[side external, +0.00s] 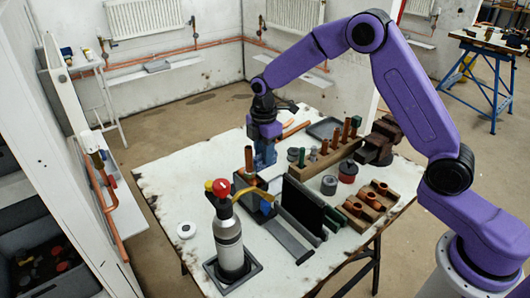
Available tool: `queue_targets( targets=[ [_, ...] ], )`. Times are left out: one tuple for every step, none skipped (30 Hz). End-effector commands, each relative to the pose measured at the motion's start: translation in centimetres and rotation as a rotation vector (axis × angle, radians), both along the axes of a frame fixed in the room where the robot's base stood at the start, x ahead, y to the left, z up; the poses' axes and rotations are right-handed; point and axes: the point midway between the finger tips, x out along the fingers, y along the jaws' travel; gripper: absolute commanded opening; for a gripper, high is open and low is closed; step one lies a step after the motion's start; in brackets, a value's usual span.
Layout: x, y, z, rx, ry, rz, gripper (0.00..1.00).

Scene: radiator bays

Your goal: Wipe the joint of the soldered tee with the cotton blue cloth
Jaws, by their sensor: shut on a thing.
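My gripper (264,138) points down over the left middle of the white worktable and is shut on the blue cloth (265,156), which hangs below the fingers. An upright copper pipe piece (249,158), which looks like the soldered tee, stands just left of the cloth, above a dark block (246,185). The cloth and the copper are close together in the picture; I cannot tell whether they touch. The joint itself is too small to make out.
A gas torch (228,240) with a red knob and yellow nozzle stands in a dark tray at the front. Dark upright panels (304,205) stand right of it. A wooden rack (330,160), a fitting block (371,203) and a bench vise (378,142) fill the right side. The left front table is mostly clear.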

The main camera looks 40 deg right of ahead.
Motion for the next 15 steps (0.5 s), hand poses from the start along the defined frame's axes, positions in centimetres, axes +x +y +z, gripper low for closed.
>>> queue_targets(
  targets=[
    [0.03, 0.08, 0.03, 0.001, -0.002, 0.001, 0.05],
    [0.03, 0.08, 0.03, 0.001, -0.002, 0.001, 0.05],
    [0.03, 0.08, 0.03, 0.001, -0.002, 0.000, 0.05],
    [0.03, 0.08, 0.03, 0.001, -0.002, 0.000, 0.05],
    [0.03, 0.08, 0.03, 0.001, -0.002, 0.000, 0.05],
    [0.03, 0.08, 0.03, 0.001, -0.002, 0.000, 0.05],
    [0.02, 0.08, 0.04, 0.001, -0.002, 0.000, 0.05],
    [0.00, 0.09, 0.04, 0.001, -0.002, 0.000, 0.05],
    [-0.04, 0.09, 0.04, 0.001, -0.002, 0.000, 0.05],
    [-0.08, 0.09, 0.05, 0.001, -0.002, 0.000, 0.05],
    [-0.13, 0.09, 0.05, 0.001, -0.002, 0.000, 0.05],
    [-0.23, 0.09, 0.05, 0.001, -0.002, 0.000, 0.05],
    [-0.31, 0.09, 0.05, 0.001, -0.002, 0.000, 0.05],
    [-0.40, 0.08, 0.04, 0.001, -0.002, 0.000, 0.05],
    [-0.52, 0.08, 0.04, 0.001, -0.002, 0.000, 0.05]
  ],
)
